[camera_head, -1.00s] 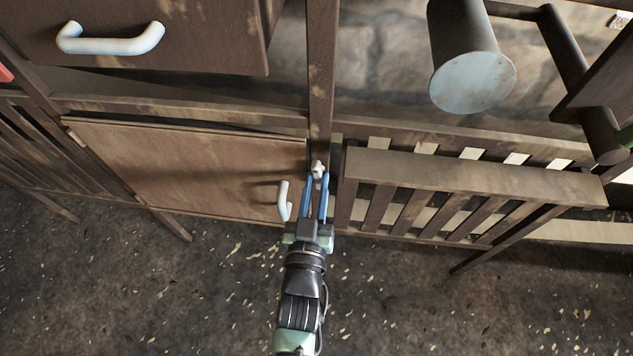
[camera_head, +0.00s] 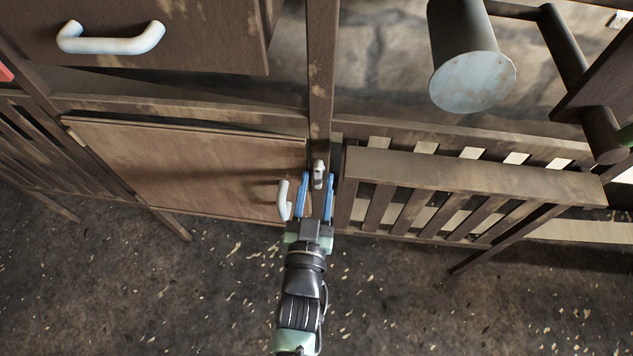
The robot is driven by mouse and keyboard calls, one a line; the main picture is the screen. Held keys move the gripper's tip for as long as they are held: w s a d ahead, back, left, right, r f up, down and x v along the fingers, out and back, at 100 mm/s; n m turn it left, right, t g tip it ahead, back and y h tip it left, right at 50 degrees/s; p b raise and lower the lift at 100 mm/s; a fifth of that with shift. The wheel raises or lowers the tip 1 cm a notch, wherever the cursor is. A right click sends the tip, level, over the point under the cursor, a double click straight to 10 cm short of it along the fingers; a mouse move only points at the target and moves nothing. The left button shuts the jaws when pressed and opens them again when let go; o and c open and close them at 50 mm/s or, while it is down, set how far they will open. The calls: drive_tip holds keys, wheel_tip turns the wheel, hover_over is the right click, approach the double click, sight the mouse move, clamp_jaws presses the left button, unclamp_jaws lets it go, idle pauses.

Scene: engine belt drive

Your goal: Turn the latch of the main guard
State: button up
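The main guard looks to be the brown hinged panel (camera_head: 190,165) at the left, which sits closed in its frame. A small pale latch (camera_head: 319,175) is on the upright post just right of the panel's edge, and its long side stands roughly upright in the picture. My gripper (camera_head: 317,180) comes from below, with its two blue fingers spread apart. The latch shows between and slightly above the fingertips, with a gap on both sides. Whether the fingers reach its depth is hard to tell.
A white handle (camera_head: 284,200) on the panel is close to the left of my gripper. A slatted wooden guard (camera_head: 470,185) stands close on the right. A drawer front with a white handle (camera_head: 110,40) and a dark cylinder (camera_head: 470,60) are above. The floor below is clear.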

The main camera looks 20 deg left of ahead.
drive_tip(key=shift+o, duration=0.3)
drive_tip(key=p+v, duration=0.2)
drive_tip(key=v, duration=1.1)
